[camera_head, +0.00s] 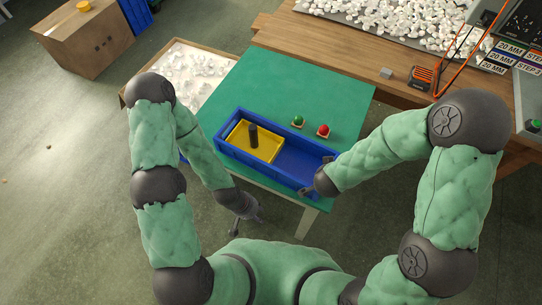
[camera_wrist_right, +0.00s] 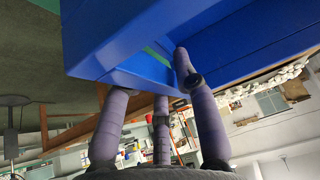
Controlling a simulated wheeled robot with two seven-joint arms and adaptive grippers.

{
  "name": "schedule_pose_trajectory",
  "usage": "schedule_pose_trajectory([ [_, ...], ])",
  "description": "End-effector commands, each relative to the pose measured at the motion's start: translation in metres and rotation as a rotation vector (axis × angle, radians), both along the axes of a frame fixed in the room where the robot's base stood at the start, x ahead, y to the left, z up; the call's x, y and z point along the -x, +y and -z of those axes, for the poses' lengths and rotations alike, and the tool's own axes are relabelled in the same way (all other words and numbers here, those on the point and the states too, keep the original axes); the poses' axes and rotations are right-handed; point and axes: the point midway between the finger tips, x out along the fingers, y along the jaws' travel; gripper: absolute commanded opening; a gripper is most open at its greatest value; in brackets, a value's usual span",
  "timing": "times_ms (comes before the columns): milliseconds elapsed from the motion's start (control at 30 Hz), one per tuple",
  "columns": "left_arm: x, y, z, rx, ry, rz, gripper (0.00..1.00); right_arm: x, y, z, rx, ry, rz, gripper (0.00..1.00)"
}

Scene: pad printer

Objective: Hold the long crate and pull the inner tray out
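The long crate (camera_head: 230,153) is blue and lies on the green table, running from upper left to lower right. The inner tray (camera_head: 265,154) is yellow and sits in its left part, with a dark upright cylinder (camera_head: 253,136) in it. My right gripper (camera_head: 325,172) is at the crate's right end wall. In the right wrist view the blue crate (camera_wrist_right: 250,40) is close up, and one finger of that gripper (camera_wrist_right: 160,90) overlaps it; firm contact cannot be told. My left gripper (camera_head: 247,214) is open and empty in front of the table, apart from crate and tray.
A green ball (camera_head: 298,121) and a red ball (camera_head: 323,131) stand on small bases behind the crate on the green table (camera_head: 290,85). A bin of white pieces (camera_head: 190,75) is at the left. A wooden bench (camera_head: 330,50) stands behind.

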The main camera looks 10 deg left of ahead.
Motion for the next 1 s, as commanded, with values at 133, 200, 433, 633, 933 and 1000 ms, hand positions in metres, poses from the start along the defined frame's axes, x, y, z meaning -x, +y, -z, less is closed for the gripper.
schedule_pose_trajectory([
  [133, 0.0000, 0.0000, 0.0000, 0.000, 0.000, 0.000, 0.40, 0.0001, -0.0001, 0.0001, 0.000, 0.000, 0.000, 0.27],
  [200, 0.0000, 0.0000, 0.0000, 0.000, 0.000, 0.000, 0.40, 0.0002, 0.0000, 0.0001, 0.000, 0.000, 0.000, 0.07],
  [433, 0.0000, 0.0000, 0.0000, 0.000, 0.000, 0.000, 0.40, -0.0010, 0.0001, -0.0007, -0.001, -0.003, 0.001, 0.00],
  [633, 0.0001, 0.0000, -0.0010, 0.000, 0.000, 0.000, 0.40, -0.0009, 0.0000, 0.0002, -0.002, -0.003, 0.002, 0.00],
  [933, 0.0000, 0.0000, -0.0022, 0.000, 0.000, 0.000, 0.40, -0.0002, 0.0001, 0.0033, -0.001, 0.000, 0.002, 0.00],
  [1000, 0.0000, 0.0000, -0.0021, 0.000, 0.000, 0.000, 0.40, 0.0001, 0.0001, 0.0038, -0.001, 0.001, 0.001, 0.00],
])
